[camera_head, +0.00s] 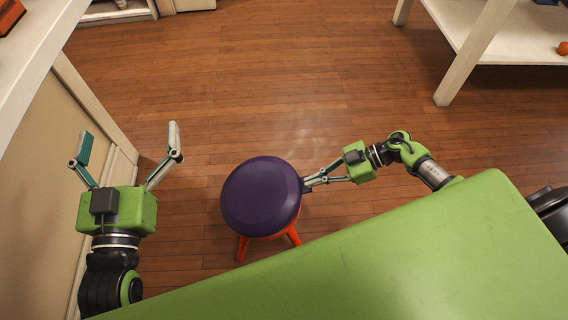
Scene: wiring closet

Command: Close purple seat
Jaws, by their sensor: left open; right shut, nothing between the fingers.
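A stool with a round purple seat (260,195) and orange legs (243,247) stands on the wooden floor near the middle of the head view. The seat looks flat on top of the stool; I cannot tell whether it is fully down. My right gripper (308,184) is shut and empty, with its fingertips at the seat's right edge; whether they touch it is unclear. My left gripper (130,145) is open and empty, left of the stool and apart from it.
A white cabinet or shelf (35,60) runs along the left side, close to my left gripper. A white table (480,40) with a lower shelf stands at the top right. The wooden floor (280,70) beyond the stool is clear.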

